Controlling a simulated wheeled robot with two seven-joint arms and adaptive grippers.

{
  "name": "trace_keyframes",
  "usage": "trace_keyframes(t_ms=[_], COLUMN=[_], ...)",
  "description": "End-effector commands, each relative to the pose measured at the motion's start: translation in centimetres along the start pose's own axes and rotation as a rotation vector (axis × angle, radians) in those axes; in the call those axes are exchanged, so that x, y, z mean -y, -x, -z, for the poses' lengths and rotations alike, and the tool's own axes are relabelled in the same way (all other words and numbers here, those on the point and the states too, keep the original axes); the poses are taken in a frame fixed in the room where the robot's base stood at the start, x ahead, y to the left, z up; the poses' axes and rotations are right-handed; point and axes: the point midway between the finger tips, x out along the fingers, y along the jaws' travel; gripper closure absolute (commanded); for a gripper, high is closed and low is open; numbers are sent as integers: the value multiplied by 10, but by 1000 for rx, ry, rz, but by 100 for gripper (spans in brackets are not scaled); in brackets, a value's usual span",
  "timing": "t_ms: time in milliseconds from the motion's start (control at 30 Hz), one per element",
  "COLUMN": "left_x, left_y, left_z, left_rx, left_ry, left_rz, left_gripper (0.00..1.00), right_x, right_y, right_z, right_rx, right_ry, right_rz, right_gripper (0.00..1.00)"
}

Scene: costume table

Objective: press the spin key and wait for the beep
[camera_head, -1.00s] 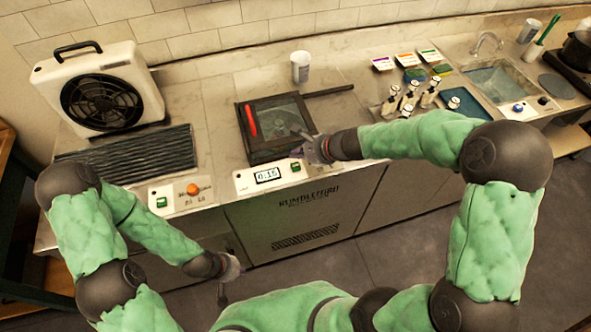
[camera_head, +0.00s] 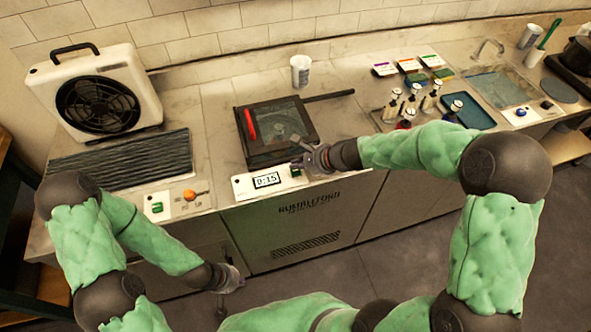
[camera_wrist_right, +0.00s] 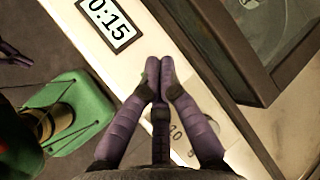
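The dark lidded machine (camera_head: 262,150) has a clear window and a red bar on top. On its white front panel (camera_head: 243,190) a display (camera_head: 267,180) reads 0:15, beside a green key (camera_head: 296,171). The display also shows in the right wrist view (camera_wrist_right: 110,18). My right gripper (camera_head: 302,160) is just beside the green key; in the wrist view its fingertips (camera_wrist_right: 159,66) are together over the panel with nothing between them.
A fan unit (camera_head: 95,75) stands at the left, with a second panel (camera_head: 172,207) bearing a green key and orange knob. A white cup (camera_head: 300,70) stands behind the machine. Small bottles (camera_head: 412,95), a blue tray (camera_head: 468,112) and a sink (camera_head: 503,88) are at the right.

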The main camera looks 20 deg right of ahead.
Motion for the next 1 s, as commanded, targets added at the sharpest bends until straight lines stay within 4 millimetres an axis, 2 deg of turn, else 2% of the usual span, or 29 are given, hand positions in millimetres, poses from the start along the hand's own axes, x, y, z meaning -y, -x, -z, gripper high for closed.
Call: trace_keyframes(t_ms=[700, 1000], left_x=[0, 3], left_y=[0, -9], left_z=[0, 0], left_rx=[0, 0], left_ry=[0, 0], left_rz=[0, 0], left_gripper=[100, 100], right_x=[0, -4], right_y=[0, -6], right_z=[0, 4], right_rx=[0, 0], right_ry=[0, 0], right_rz=[0, 0], right_gripper=[100, 100])
